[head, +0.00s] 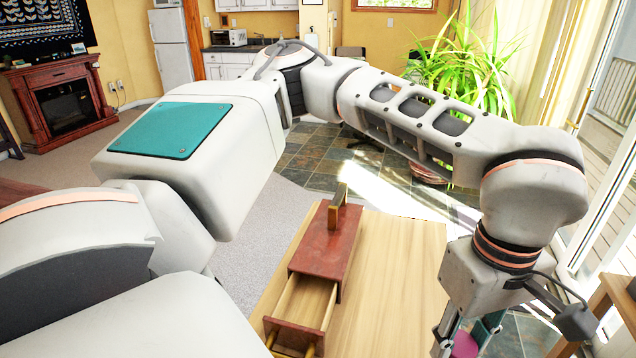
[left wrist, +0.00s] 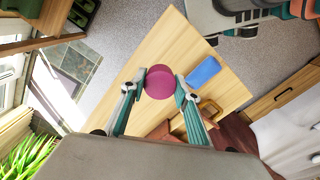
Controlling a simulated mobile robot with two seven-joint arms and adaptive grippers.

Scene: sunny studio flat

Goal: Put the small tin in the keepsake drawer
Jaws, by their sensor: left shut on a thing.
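My left gripper (head: 462,348) is at the lower right of the head view, cut by the frame edge. It is shut on a round magenta tin (head: 466,346), which also shows between the fingertips in the left wrist view (left wrist: 159,83). The keepsake box (head: 327,246) is red-brown and stands on the light wooden table (head: 405,270), left of the gripper. Its drawer (head: 302,304) is pulled out towards me, and the visible part of its inside looks empty. In the left wrist view the fingers partly hide the box. My right gripper is not in view.
A blue flat thing (left wrist: 203,71) lies on the table near the tin in the left wrist view. A brass-coloured piece (head: 337,205) stands up at the box's far end. The tabletop right of the box is clear. A leafy plant (head: 465,70) stands beyond.

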